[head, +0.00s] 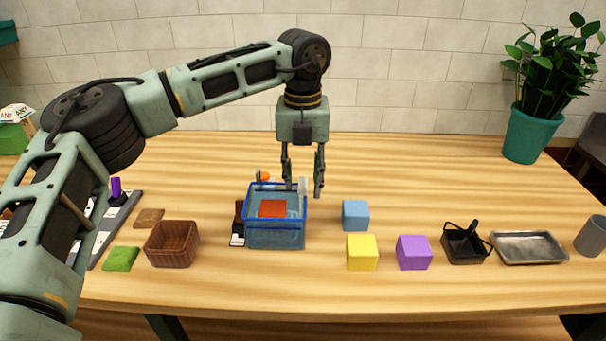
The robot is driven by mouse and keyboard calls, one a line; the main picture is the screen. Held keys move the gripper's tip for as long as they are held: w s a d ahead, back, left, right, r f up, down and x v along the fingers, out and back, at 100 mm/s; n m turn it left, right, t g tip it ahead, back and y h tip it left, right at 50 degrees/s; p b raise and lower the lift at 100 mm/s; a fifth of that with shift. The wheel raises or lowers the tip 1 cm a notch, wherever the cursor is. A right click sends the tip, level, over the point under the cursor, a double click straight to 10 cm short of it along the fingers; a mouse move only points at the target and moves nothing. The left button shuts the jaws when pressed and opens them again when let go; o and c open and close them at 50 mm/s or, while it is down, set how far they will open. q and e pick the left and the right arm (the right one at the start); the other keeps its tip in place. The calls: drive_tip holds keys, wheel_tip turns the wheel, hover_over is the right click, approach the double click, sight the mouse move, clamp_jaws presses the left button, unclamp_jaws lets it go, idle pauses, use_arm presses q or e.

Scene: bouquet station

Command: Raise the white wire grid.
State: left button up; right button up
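I cannot make out a white wire grid for certain. A small whitish piece (304,184) shows between my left gripper's fingers, at the back right of the blue wire basket; it is too small to tell what it is. My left gripper (304,190) points straight down over the basket's back right corner. Its two fingers are apart, with gaps beside the whitish piece. The blue basket (275,238) stands on the table with an orange-red block (272,208) inside. My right gripper is not in view.
Blue (355,215), yellow (362,253) and purple (414,253) cubes stand right of the basket. Further right are a black caddy (464,246) and a metal tray (529,247). A brown basket (172,245) is at left. The back right of the table is clear up to the plant (540,90).

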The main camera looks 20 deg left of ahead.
use_arm(q)
clamp_jaws()
idle(0.3)
idle(0.3)
